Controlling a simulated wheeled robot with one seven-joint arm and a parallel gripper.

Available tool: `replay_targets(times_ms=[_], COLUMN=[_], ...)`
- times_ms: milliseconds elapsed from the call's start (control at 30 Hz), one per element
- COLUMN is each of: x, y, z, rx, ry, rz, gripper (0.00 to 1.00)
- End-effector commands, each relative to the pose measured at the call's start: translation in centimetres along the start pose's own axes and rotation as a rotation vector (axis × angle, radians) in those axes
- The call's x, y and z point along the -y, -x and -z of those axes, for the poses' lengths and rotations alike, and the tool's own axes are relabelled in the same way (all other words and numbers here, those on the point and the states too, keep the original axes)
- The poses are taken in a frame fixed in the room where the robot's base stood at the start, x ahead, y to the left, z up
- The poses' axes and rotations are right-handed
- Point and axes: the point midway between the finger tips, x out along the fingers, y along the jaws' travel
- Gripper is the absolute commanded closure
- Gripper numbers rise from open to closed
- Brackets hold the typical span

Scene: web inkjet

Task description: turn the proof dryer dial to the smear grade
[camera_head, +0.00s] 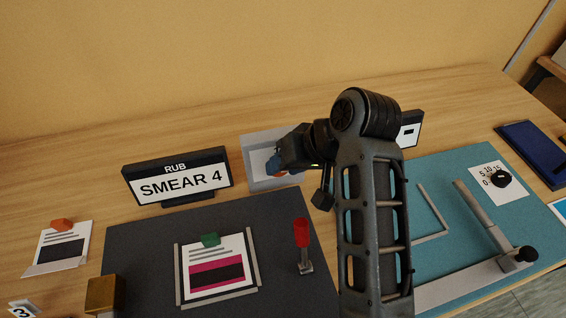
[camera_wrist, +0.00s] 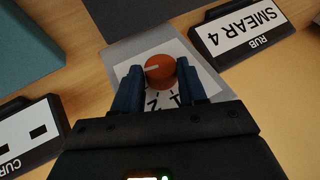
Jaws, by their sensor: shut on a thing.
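The dryer dial is an orange-red round knob (camera_wrist: 160,70) on a white scale card with a grey plate (camera_wrist: 135,45). A pale pointer line on the knob points left in the wrist view. A 2 and a 1 show below the knob; other marks are hidden by my fingers. My gripper (camera_wrist: 160,82) has its blue fingers on both sides of the knob, shut on it. In the head view my gripper (camera_head: 278,167) covers most of the dial, and the grey plate (camera_head: 255,181) shows. A dark sign (camera_head: 178,178) reads "RUB SMEAR 4".
A dark mat (camera_head: 150,240) holds a printed proof card (camera_head: 215,268) and a red-handled lever (camera_head: 302,235). A teal board (camera_head: 440,180) with a metal arm and small black dial (camera_head: 501,180) lies right. Another dark sign (camera_wrist: 30,135), partly cut off, stands near my gripper.

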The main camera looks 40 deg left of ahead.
Motion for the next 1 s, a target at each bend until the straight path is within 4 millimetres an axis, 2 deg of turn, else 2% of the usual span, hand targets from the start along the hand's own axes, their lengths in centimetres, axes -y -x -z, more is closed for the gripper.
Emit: replay_targets(times_ms=[400, 1000], x=[-0.73, -0.78], y=[-0.23, -0.37], z=[-0.21, -0.3], rx=[-0.013, -0.016], ry=[-0.102, -0.128], rz=[0.244, 0.31], gripper=[0.89, 0.89])
